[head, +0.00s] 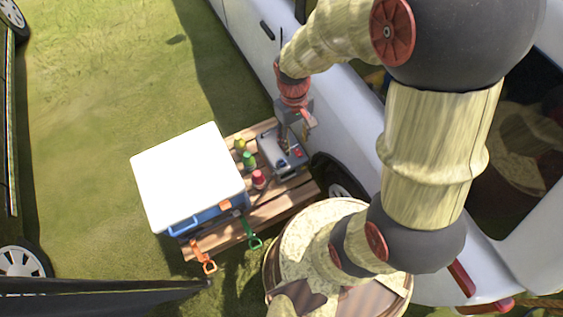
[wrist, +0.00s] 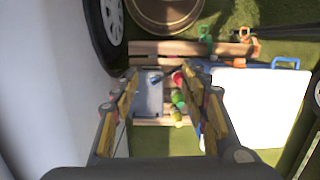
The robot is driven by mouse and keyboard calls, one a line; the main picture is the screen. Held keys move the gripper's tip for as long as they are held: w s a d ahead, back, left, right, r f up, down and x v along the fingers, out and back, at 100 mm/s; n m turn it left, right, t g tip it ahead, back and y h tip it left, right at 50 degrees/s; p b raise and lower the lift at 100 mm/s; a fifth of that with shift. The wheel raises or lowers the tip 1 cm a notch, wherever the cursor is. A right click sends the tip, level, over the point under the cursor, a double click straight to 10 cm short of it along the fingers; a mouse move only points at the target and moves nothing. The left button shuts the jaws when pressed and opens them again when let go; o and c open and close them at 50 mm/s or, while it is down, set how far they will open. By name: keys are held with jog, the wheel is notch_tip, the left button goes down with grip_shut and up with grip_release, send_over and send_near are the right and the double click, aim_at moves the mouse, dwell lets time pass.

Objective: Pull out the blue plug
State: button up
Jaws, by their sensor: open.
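A grey box (head: 272,149) sits on a wooden pallet table, and it also shows in the wrist view (wrist: 148,98). A small blue part, seemingly the blue plug (wrist: 154,79), is at the box's upper end in the wrist view. In the head view a small blue spot (head: 283,163) shows on the box, too small to make out clearly. My gripper (head: 301,128) is above the box's far right side. In the wrist view my gripper (wrist: 161,72) is open and empty, with its fingers either side of the box. I cannot tell its height above the box.
A white-lidded blue cooler (head: 187,178) stands left of the box. Green, yellow and red cups or bottles (head: 249,160) stand between them. Orange and green hand tools (head: 203,262) are at the table's (head: 267,213) front edge. A white vehicle (head: 255,45) is close on the right.

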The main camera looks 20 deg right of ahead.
notch_tip(320, 180, down, 28)
jog(key=w+n+g, duration=0.1)
jog(key=w+n, duration=0.2)
jog(key=n, duration=0.7)
jog(key=n+t, duration=0.2)
jog(key=n, duration=0.3)
send_over(282, 159)
jog(key=shift+s+a+f+p, duration=0.1)
jog(key=shift+s+f+p, duration=0.1)
jog(key=shift+f, duration=0.35)
jog(key=shift+s+f+p, duration=0.1)
jog(key=shift+s+f, duration=0.1)
jog(key=shift+f, duration=0.3)
jog(key=shift+w+n+t, duration=0.4)
jog(key=shift+n, duration=0.8)
jog(key=shift+f, duration=0.15)
notch_tip(282, 159, down, 9)
jog(key=b, duration=0.6)
jog(key=shift+c, duration=0.9)
grip_shut()
